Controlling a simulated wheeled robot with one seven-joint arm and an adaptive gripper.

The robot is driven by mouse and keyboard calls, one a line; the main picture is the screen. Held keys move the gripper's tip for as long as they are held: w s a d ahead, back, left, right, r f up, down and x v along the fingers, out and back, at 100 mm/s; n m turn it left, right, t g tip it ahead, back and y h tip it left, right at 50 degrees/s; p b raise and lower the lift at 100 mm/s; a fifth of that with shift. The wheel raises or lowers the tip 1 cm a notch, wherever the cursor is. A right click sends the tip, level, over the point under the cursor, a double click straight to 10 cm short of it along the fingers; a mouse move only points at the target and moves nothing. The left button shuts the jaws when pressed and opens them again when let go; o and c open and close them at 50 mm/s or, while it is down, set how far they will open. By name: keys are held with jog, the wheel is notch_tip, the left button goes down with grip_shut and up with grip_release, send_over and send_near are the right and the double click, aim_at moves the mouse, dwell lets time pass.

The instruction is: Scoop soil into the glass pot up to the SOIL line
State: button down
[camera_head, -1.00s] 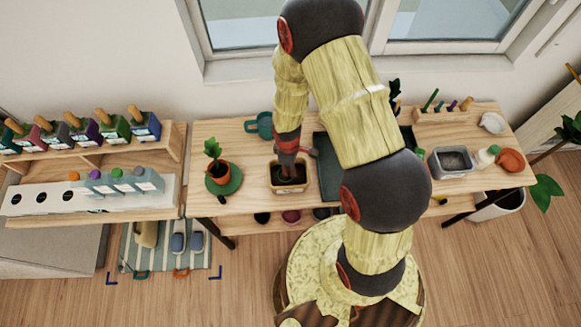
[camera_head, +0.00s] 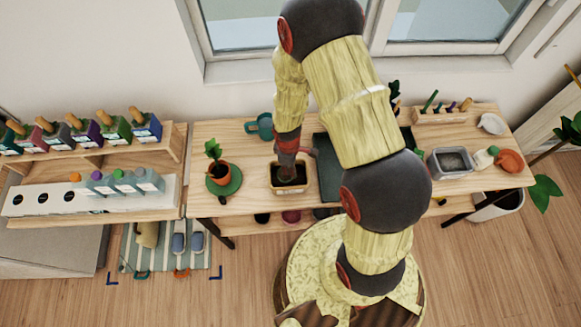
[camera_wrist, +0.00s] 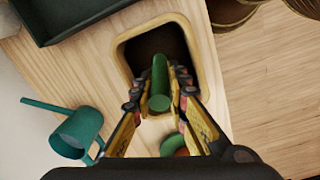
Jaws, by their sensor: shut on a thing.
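A tan-rimmed tub (camera_head: 290,191) of dark soil (camera_wrist: 155,45) stands at the front of the wooden table, below my arm. My gripper (camera_wrist: 160,88) is shut on a green handle (camera_wrist: 159,75), seemingly a scoop's. The handle points into the tub; its far end is over or in the dark soil, and I cannot tell how deep. The head view shows my gripper (camera_head: 287,172) over the tub, with the handle hidden. I cannot make out a glass pot or a SOIL line; my arm covers part of the table.
A grey bin (camera_head: 452,162) and orange pot (camera_head: 510,160) stand at the right.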

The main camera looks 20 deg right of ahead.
jog(key=shift+r+p, duration=3.9)
jog(key=shift+r, duration=1.05)
jog(key=shift+d+f, duration=0.1)
jog(key=shift+f, duration=0.05)
